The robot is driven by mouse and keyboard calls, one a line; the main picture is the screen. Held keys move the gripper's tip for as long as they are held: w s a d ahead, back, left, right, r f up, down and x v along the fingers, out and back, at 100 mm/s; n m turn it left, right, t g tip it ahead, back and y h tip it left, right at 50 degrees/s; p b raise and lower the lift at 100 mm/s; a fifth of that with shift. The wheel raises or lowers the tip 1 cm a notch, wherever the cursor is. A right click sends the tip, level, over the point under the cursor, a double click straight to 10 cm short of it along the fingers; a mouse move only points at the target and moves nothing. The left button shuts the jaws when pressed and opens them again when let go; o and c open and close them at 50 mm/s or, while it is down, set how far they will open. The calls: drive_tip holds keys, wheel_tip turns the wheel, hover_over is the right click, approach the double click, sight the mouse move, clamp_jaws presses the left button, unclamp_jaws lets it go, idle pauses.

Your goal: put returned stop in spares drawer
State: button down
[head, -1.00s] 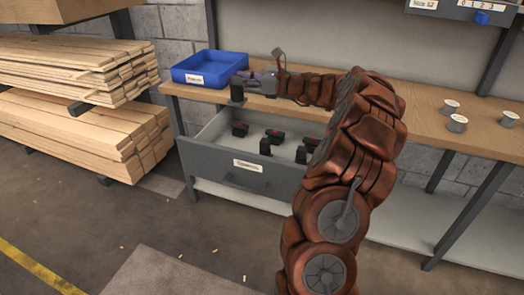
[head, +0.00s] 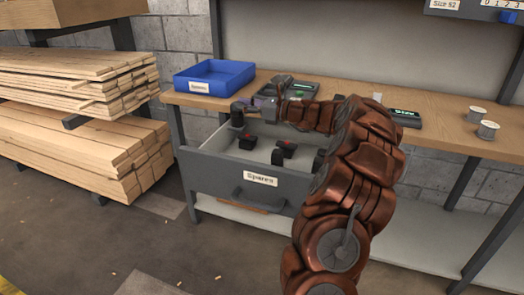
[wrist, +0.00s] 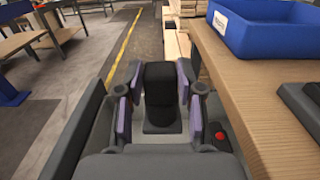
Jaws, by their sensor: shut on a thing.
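My gripper (wrist: 158,88) is shut on a black stop (wrist: 160,85), with purple pads on both sides of it in the wrist view. In the head view, my gripper (head: 250,106) holds the stop (head: 237,116) upright over the back left part of the open grey spares drawer (head: 232,176). I cannot tell whether the stop touches the drawer. Several other black pieces, some with red marks, lie in the drawer, such as one stop (head: 248,142) near its left side. My arm hides the drawer's right part.
A blue bin (head: 213,78) stands on the wooden bench (head: 445,130), just behind my gripper. Stacked planks (head: 80,150) stand at the left. Open floor lies in front of the drawer.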

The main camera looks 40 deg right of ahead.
sight(244, 129)
wheel_tip(244, 129, down, 9)
drive_tip(key=shift+r+b, duration=0.15)
drive_tip(key=shift+b, duration=1.1)
drive_tip(key=shift+f+p, duration=0.3)
drive_tip(key=shift+f, duration=0.4)
drive_tip(key=c, duration=0.7)
unclamp_jaws()
drive_tip(key=shift+r, duration=0.1)
drive_tip(key=shift+r+b, duration=0.35)
drive_tip(key=shift+r, duration=0.1)
drive_tip(key=p+v, duration=0.3)
drive_tip(key=v, duration=0.9)
